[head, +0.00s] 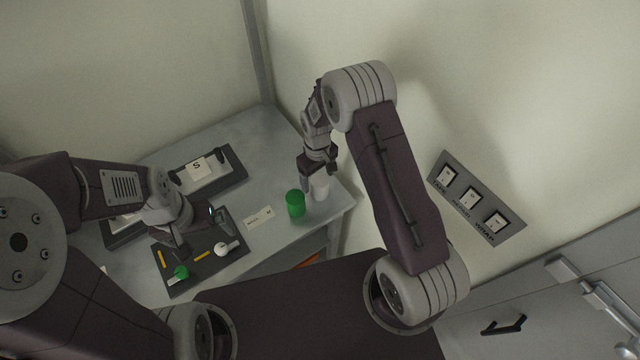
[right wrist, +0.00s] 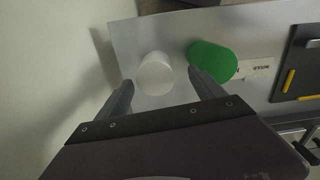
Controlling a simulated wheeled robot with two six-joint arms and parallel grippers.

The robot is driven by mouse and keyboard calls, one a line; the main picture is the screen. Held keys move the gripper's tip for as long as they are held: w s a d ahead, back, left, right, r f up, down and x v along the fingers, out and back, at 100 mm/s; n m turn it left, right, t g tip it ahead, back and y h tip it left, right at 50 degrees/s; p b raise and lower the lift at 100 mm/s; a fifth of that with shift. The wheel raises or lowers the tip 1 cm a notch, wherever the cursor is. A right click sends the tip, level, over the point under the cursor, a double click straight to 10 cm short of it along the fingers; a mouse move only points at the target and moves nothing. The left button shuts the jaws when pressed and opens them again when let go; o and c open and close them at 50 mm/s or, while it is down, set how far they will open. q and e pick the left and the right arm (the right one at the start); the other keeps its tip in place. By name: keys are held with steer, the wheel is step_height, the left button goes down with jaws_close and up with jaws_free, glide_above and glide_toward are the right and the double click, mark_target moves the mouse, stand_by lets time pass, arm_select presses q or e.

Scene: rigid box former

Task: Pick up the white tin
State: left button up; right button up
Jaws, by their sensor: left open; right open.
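The white tin (head: 320,187) stands on the grey table near its right corner, partly behind my right gripper in the head view. My right gripper (head: 311,180) is open and close to the tin. In the right wrist view the white tin (right wrist: 155,74) shows between the two spread fingers (right wrist: 160,92), with no clear contact on either side. A green tin (head: 295,204) stands just left of the white one; in the right wrist view the green tin (right wrist: 213,61) is by the other finger. My left gripper (head: 205,232) is open above a dark tray (head: 172,285).
The dark tray holds yellow bars, a white ball (head: 221,249) and a green ball (head: 181,272). A white label (head: 259,218) lies left of the green tin. A dark fixture (head: 225,160) stands behind. A wall with a switch panel (head: 477,197) rises on the right.

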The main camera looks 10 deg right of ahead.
mark_target(319, 181)
steer(key=shift+w+d+f, duration=0.25)
steer(key=shift+w+f, duration=0.05)
steer(key=shift+f, duration=0.4)
steer(key=shift+s+f, duration=0.15)
steer(key=shift+s+f+p, duration=0.2)
steer(key=shift+f+p, duration=0.8)
steer(key=shift+f, duration=0.05)
step_height(319, 181, down, 2)
steer(key=shift+w+d+f, duration=0.1)
steer(key=shift+w+f, duration=0.05)
steer(key=shift+f, duration=0.05)
steer(key=shift+w+d+f, duration=0.1)
steer(key=shift+w+f, duration=0.05)
steer(key=c, duration=1.3)
jaws_close()
arm_select(q)
step_height(319, 181, up, 2)
steer(key=shift+r, duration=0.25)
